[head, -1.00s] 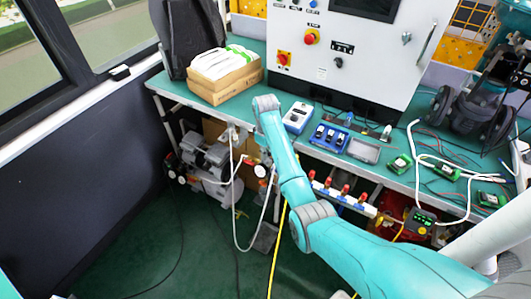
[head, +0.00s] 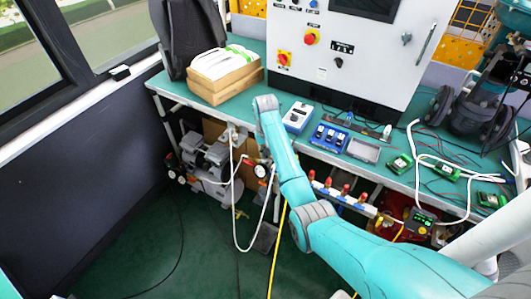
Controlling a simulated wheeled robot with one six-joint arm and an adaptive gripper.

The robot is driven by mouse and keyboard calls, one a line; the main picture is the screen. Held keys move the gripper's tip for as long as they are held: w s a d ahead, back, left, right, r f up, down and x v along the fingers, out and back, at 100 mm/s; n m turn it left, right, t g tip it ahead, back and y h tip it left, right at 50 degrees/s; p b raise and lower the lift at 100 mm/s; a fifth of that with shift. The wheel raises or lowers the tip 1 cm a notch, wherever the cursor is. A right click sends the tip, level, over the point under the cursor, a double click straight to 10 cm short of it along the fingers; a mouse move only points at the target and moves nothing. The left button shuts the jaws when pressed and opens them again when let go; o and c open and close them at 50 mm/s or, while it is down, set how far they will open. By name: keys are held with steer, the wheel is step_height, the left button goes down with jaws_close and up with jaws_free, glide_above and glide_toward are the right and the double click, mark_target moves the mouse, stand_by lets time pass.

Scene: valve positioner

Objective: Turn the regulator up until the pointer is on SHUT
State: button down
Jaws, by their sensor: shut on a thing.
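My teal arm reaches from the lower right of the head view up to the bench's front edge, with a grey joint there. Its far end is hidden behind the arm and my gripper cannot be made out. A small round gauge (head: 260,171) with a red mark hangs below the bench edge, just left of my arm. A small pale fitting (head: 231,135) sits at the bench edge, with a white hose below it. I cannot tell which part is the regulator. No pointer scale or SHUT marking can be read.
A grey compressor (head: 208,162) stands under the bench (head: 172,88). A manifold with red knobs (head: 345,190) lies right of my arm. Green floor at lower left is mostly clear.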

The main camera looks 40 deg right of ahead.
steer(key=shift+m, duration=0.7)
steer(key=c, duration=1.2)
jaws_free()
steer(key=shift+c, duration=0.2)
steer(key=shift+r, duration=3.75)
